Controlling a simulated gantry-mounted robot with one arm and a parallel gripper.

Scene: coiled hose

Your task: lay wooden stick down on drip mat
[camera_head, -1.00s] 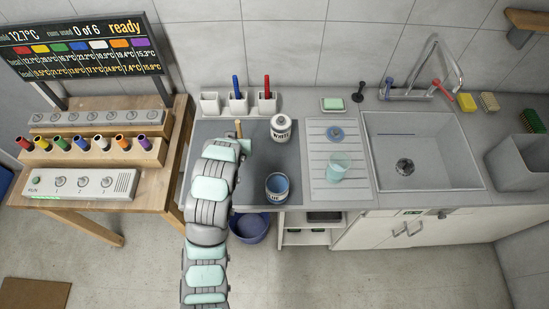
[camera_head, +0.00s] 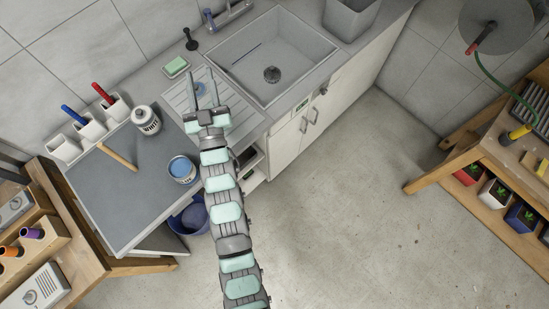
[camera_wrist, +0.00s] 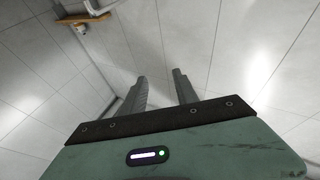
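The wooden stick (camera_head: 117,156) lies flat on the dark grey drip mat (camera_head: 108,200), left of the white can and near the cup holders. Nothing touches it from above. My gripper (camera_head: 204,82) is raised over the ribbed drainboard, well to the right of the stick. Its two fingers stand apart and nothing is between them. In the wrist view my gripper (camera_wrist: 160,75) also shows its fingers apart and empty, against the tiled wall. The stick and mat are out of the wrist view.
A white can (camera_head: 146,120) and an open can of blue paint (camera_head: 182,169) stand on the mat. White cups (camera_head: 91,127) hold a red and a blue pen. The sink (camera_head: 285,75) lies to the right. A blue bucket (camera_head: 195,218) is below the counter.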

